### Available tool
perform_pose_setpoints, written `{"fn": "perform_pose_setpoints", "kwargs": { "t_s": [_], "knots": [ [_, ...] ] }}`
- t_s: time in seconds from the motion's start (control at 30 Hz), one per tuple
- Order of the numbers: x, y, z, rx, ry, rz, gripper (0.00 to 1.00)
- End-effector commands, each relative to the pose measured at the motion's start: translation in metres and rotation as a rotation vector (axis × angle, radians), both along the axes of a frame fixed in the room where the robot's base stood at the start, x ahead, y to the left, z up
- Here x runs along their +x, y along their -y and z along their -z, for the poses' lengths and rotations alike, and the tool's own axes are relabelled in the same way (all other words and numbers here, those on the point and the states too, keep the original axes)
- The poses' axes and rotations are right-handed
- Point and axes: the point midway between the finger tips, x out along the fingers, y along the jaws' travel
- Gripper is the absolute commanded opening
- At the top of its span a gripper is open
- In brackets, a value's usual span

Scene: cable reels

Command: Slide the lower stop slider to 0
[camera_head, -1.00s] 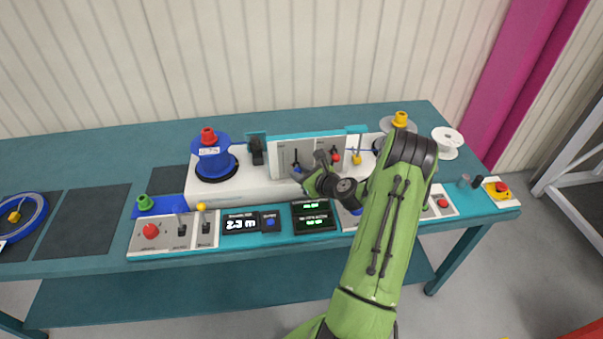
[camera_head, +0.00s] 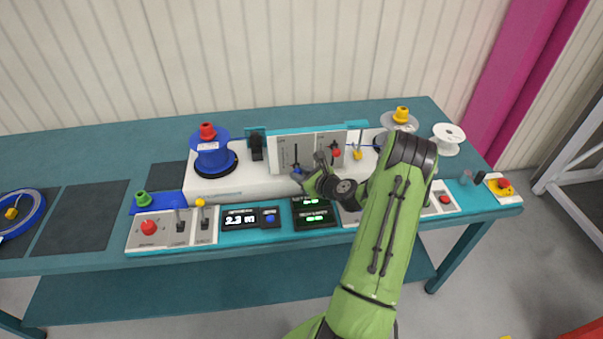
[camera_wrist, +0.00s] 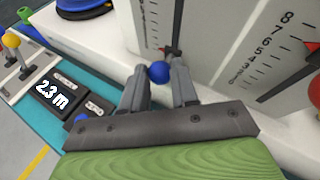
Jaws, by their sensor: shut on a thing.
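A slider with a blue ball knob (camera_wrist: 158,72) sits in a slot of the upright light-grey panel (camera_head: 308,146), at the slot's low end. A red pointer (camera_wrist: 170,50) shows just above the knob. My gripper (camera_wrist: 160,82) has its two fingers shut on the blue knob. In the head view my gripper (camera_head: 299,178) is low in front of the panel's left half, and the arm hides part of the bench. The scale number at the pointer is too small to read. A second slider with a red knob (camera_wrist: 315,92) stands to the right beside a numbered scale.
A blue reel (camera_head: 211,156) with a red top stands left of the panel. A yellow-topped lever (camera_head: 357,154) is close to the panel's right. Below lie a display (camera_head: 240,219) reading 2.3 m, a blue button (camera_head: 270,218) and levers (camera_head: 201,222).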

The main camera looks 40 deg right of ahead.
Motion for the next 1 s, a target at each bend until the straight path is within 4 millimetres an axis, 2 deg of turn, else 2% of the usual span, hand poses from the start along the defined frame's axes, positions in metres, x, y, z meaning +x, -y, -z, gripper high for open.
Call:
{"fn": "perform_pose_setpoints", "kwargs": {
  "t_s": [0.1, 0.3, 0.33, 0.5, 0.8, 0.87, 1.0],
  "knots": [
    [0.000, 0.000, 0.007, 0.001, -0.002, 0.001, 0.02],
    [-0.001, 0.000, 0.006, 0.001, -0.002, 0.001, 0.02],
    [-0.001, 0.000, 0.006, 0.001, -0.003, 0.001, 0.33],
    [0.000, 0.000, 0.006, 0.001, -0.002, 0.001, 0.58],
    [-0.003, 0.000, 0.005, 0.002, -0.002, 0.001, 0.58],
    [-0.009, 0.000, 0.002, 0.003, -0.002, 0.003, 0.58],
    [-0.041, -0.001, -0.010, 0.004, -0.004, 0.008, 0.58]
  ]
}}
